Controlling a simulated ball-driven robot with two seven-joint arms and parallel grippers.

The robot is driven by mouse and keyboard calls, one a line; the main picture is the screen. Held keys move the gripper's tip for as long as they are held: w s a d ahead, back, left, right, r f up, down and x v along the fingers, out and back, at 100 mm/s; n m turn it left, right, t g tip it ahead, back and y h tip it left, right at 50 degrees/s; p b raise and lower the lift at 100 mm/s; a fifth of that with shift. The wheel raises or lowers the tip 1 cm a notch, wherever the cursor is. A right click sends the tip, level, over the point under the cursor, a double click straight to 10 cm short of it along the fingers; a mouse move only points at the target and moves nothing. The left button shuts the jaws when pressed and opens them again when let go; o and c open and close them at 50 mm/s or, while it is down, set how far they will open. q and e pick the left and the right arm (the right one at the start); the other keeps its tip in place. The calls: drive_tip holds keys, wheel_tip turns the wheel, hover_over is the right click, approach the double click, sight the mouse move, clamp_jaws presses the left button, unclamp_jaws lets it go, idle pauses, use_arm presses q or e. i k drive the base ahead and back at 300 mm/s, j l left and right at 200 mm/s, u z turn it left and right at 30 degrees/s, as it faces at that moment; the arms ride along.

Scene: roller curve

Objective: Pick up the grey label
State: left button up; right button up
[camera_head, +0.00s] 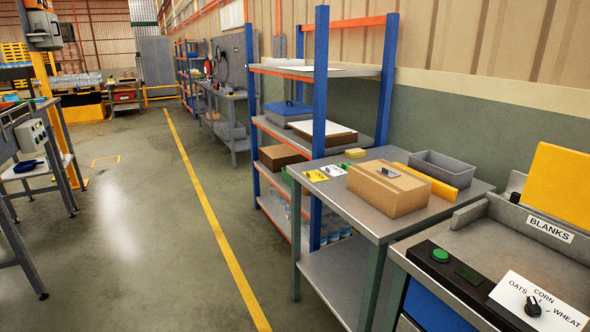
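Small labels lie on the grey metal table (448,200), left of a cardboard box. A yellow label (315,176) is at the left, a pale white-grey label (333,171) is beside it, and a green bit shows behind. The labels carry dark marks too small to read. A small grey piece (389,172) lies on top of the cardboard box (380,195); I cannot tell whether it is a label. Neither of my grippers is in view.
A grey bin (440,163), a yellow bar (428,180) and a yellow block (355,153) share the table. A blue-post shelf (320,100) stands behind. A machine with a BLANKS plate (550,229) and a dial (533,306) is at the right.

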sight(391, 175)
drive_tip(key=i+z, duration=0.2)
drive_tip(key=i, duration=0.3)
drive_tip(key=i+j+z, duration=0.15)
drive_tip(key=i, duration=0.3)
drive_tip(key=i+j+z, duration=0.2)
drive_tip(key=i, duration=0.25)
drive_tip(key=i+j+z, duration=0.2)
drive_tip(key=i, duration=0.3)
drive_tip(key=j, duration=0.1)
